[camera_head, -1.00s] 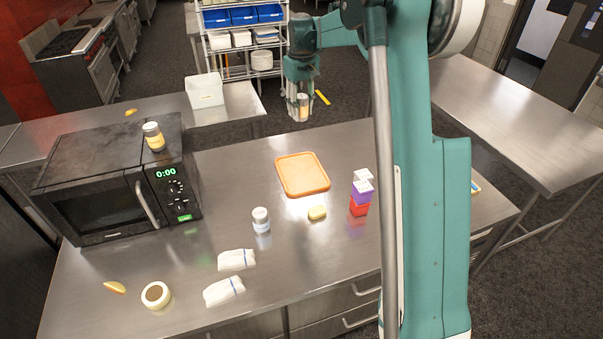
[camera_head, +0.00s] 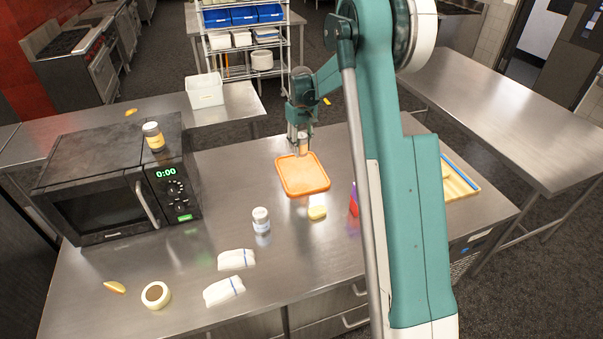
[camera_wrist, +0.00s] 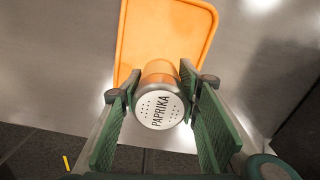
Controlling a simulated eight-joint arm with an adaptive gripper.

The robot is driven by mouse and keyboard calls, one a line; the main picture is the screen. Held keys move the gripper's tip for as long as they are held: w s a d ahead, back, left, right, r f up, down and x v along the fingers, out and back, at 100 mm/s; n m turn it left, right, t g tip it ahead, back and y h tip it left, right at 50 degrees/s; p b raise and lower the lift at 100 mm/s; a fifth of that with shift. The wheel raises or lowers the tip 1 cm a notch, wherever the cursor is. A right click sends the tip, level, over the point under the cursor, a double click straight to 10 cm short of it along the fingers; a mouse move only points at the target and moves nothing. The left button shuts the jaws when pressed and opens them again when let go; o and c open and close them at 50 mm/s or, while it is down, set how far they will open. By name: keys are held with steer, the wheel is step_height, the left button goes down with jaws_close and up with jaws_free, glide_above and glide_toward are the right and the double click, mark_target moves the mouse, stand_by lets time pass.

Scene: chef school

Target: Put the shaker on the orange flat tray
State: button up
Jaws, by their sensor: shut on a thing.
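The shaker (camera_wrist: 160,108) has a white perforated lid marked PAPRIKA and an orange body. My gripper (camera_head: 299,143) is shut on it, with a green finger on each side in the wrist view. The orange flat tray (camera_head: 303,180) lies on the steel table, and it also shows in the wrist view (camera_wrist: 165,30). In the head view the shaker (camera_head: 301,146) hangs at the far edge of the tray. I cannot tell exactly how high it is above the tray. The tray is empty.
A second shaker (camera_head: 261,220) stands on the table, and another (camera_head: 153,136) stands on the microwave (camera_head: 120,185). Red and purple blocks (camera_head: 353,203) are partly hidden by my arm. White cloth bundles (camera_head: 236,260) lie in front.

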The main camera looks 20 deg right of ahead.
steer(key=shift+f, duration=0.1)
glide_above(301, 172)
steer(key=shift+d+f, duration=0.1)
steer(key=shift+f, duration=2.95)
steer(key=shift+f, duration=1.85)
steer(key=shift+f, duration=0.2)
steer(key=o, duration=1)
steer(key=shift+r, duration=0.15)
step_height(301, 172, up, 12)
steer(key=shift+r, duration=0.1)
